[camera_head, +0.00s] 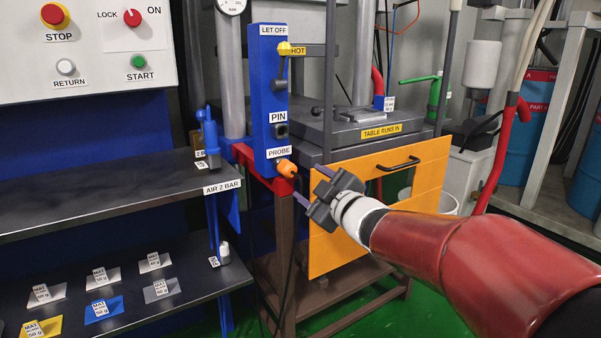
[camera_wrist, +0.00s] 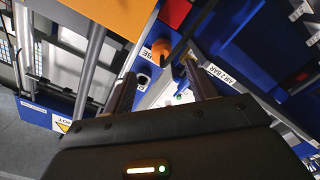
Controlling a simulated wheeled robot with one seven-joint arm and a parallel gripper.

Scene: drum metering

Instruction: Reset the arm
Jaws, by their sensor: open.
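My arm reaches in from the lower right in the head view, and my gripper (camera_head: 299,187) is at its end. The gripper is open, with its two dark fingers apart and nothing visible between them. It is in front of the orange panel (camera_head: 409,205) and just right of the orange probe knob (camera_head: 287,168) on the blue post (camera_head: 267,95). In the wrist view my gripper (camera_wrist: 163,88) also shows open, with the orange knob (camera_wrist: 161,48) beyond the fingers. I cannot tell whether a finger touches anything.
A dark shelf (camera_head: 100,192) labelled AIR 2 BAR stands at left, with labelled mats on the lower shelf (camera_head: 190,262). A control panel (camera_head: 85,45) hangs above. The machine table (camera_head: 350,135) is behind the gripper. Blue drums (camera_head: 528,150) stand at right. Green floor shows below.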

